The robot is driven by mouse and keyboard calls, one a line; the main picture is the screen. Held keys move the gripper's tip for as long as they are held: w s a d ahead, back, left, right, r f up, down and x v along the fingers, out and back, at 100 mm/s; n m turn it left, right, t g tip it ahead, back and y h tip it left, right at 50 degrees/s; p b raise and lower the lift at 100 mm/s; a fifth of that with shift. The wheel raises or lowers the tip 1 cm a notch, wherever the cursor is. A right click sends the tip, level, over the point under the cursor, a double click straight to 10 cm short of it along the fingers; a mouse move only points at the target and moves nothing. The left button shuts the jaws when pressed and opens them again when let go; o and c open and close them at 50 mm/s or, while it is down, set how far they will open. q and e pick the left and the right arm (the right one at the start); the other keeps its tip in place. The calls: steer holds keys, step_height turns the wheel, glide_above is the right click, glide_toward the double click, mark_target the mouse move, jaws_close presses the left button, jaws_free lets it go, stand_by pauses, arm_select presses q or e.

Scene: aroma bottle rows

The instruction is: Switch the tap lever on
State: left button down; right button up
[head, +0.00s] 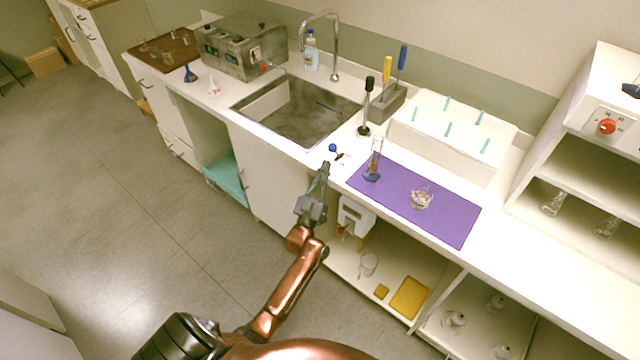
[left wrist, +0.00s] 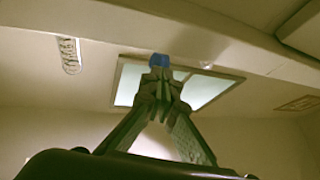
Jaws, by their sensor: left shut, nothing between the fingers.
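The tall curved metal tap (head: 335,45) stands behind the steel sink (head: 262,104) in the head view. No lever can be clearly made out on the tap itself. A round blue knob (head: 332,148) with small dark and pale parts beside it sits near the counter's front edge; I cannot tell whether it is the lever. My left gripper (head: 325,168) is shut and empty just in front of the knob. In the left wrist view the shut fingertips (left wrist: 160,85) have a blue piece (left wrist: 160,60) just past them; contact cannot be judged. My right gripper is not in view.
A purple mat (head: 450,230) with a glass cylinder (head: 375,160) and a filled bowl (head: 421,197) lies right of my gripper. A black-handled tool (head: 366,105) stands beside the sink. Open shelves are below the counter. The floor (head: 120,230) on the left is clear.

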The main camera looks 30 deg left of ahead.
mark_target(335, 152)
arm_select(q)
steer(key=shift+x, duration=1.55)
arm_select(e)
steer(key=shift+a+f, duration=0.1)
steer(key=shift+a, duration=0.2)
